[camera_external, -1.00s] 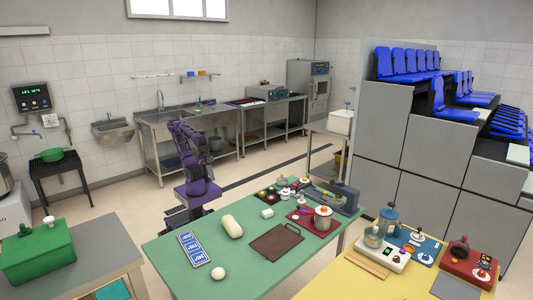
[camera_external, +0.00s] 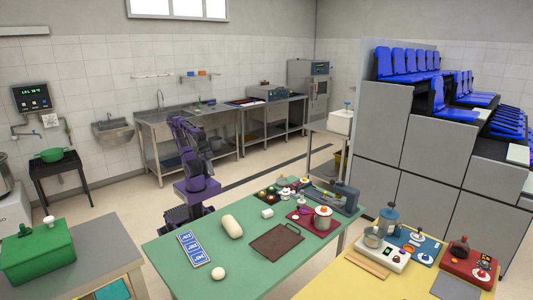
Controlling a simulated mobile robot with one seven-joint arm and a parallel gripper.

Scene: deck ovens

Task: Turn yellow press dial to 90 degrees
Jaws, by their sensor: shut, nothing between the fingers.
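My purple arm stands folded behind the left far edge of the green table (camera_external: 160,255). My gripper (camera_external: 187,160) is small and dark against the arm; it is shut and empty, away from all devices. A yellow press dial cannot be singled out with certainty at this size. Small devices with dials stand on the yellow table (camera_external: 330,285): a blue board (camera_external: 433,245) with a white round dial (camera_external: 420,237), and a red press-like device (camera_external: 458,262) with a white round dial (camera_external: 482,274). Dial angles are too small to read.
A white device (camera_external: 385,250) stands on the yellow table. Floor is open behind the green table.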

